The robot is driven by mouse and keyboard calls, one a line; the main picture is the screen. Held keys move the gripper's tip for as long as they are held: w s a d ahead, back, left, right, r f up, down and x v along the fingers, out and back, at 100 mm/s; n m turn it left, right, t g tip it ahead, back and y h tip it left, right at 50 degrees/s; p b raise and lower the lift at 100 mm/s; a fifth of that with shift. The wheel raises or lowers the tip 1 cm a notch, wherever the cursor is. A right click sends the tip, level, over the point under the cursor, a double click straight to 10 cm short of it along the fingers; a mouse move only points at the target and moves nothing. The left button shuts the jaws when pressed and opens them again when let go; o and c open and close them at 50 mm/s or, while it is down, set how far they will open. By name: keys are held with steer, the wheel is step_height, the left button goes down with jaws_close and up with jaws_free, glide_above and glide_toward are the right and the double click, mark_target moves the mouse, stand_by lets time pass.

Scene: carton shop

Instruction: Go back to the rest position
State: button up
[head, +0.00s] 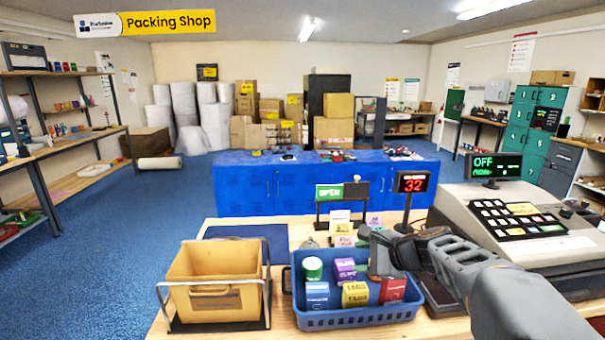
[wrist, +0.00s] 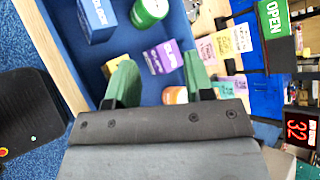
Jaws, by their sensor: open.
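My gripper (head: 384,262) is over the right end of the blue basket (head: 345,318) on the wooden counter. In the wrist view its two green-tipped fingers (wrist: 158,80) are spread apart, with nothing held between them. The basket holds a green-lidded can (head: 313,267), a purple box (head: 345,268), a blue box (head: 317,294), a yellow box (head: 355,294) and a red box (head: 392,290). The wrist view also shows an orange-and-white round item (wrist: 175,95) close to the fingers, partly hidden by my gripper.
A tan bin (head: 213,282) in a wire frame stands left of the basket. A cash register (head: 520,225) is at right. Behind the basket are an OPEN sign (head: 329,191) and a red "32" display (head: 412,183). Blue cabinets (head: 245,190) stand beyond the counter.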

steer(key=s+d+f+n+g+h, duration=0.1)
steer(key=s+f+n+g+h, duration=0.1)
steer(key=s+n, duration=0.6)
steer(key=s+d+f+n+g+h+p, duration=0.1)
steer(key=s+f+n+g+h, duration=0.1)
steer(key=s+f+n+h, duration=0.3)
steer(key=s+n+h, duration=0.1)
steer(key=s+n, duration=0.3)
steer(key=s, duration=0.3)
steer(key=shift+s, duration=0.1)
